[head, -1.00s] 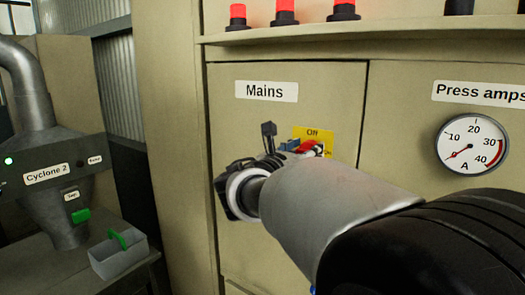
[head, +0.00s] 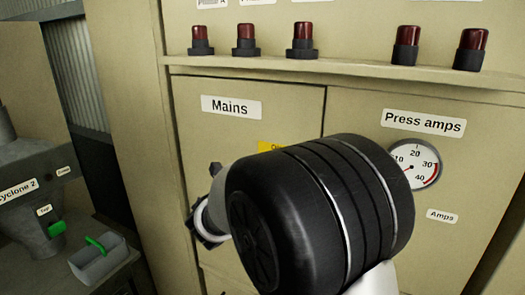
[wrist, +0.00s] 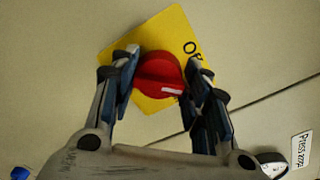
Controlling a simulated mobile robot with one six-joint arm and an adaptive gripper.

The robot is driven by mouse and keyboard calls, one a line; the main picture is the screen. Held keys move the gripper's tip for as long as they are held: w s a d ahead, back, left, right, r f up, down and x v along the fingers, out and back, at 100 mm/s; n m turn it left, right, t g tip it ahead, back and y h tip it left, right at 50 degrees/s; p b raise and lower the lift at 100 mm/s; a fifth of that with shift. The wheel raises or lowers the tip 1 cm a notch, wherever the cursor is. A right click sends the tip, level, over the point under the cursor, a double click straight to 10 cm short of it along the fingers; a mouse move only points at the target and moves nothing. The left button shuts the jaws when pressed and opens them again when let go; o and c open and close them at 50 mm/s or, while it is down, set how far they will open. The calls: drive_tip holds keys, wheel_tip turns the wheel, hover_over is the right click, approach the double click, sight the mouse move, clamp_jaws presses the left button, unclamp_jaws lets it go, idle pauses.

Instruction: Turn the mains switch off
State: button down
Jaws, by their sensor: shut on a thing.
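The mains switch is a red round knob (wrist: 158,74) with a white mark, on a yellow plate (wrist: 179,38) in the wrist view. The plate's lettering begins "O" near the knob's upper right; the white mark points to the picture's right. My gripper (wrist: 163,62) has its fingers on both sides of the knob and is shut on it. In the head view a strip of the yellow plate (head: 271,147) shows below the Mains label (head: 231,107). My arm hides the knob and the fingertips there.
A row of dark red lamps (head: 302,36), unlit, stands on the ledge above. The Press amps gauge (head: 414,164) is to the right, its needle at the low end. At the left are the Cyclone 2 unit (head: 28,195) and a grey bin with a green handle (head: 97,258).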

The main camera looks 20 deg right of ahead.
drive_tip(key=n+p, duration=0.8)
drive_tip(key=p, duration=0.4)
drive_tip(key=shift+w+f+n, duration=0.1)
drive_tip(key=shift+n, duration=0.2)
drive_tip(key=shift+f, duration=0.1)
drive_tip(key=c, duration=0.9)
unclamp_jaws()
drive_tip(key=shift+a, duration=0.1)
drive_tip(key=v, duration=1.2)
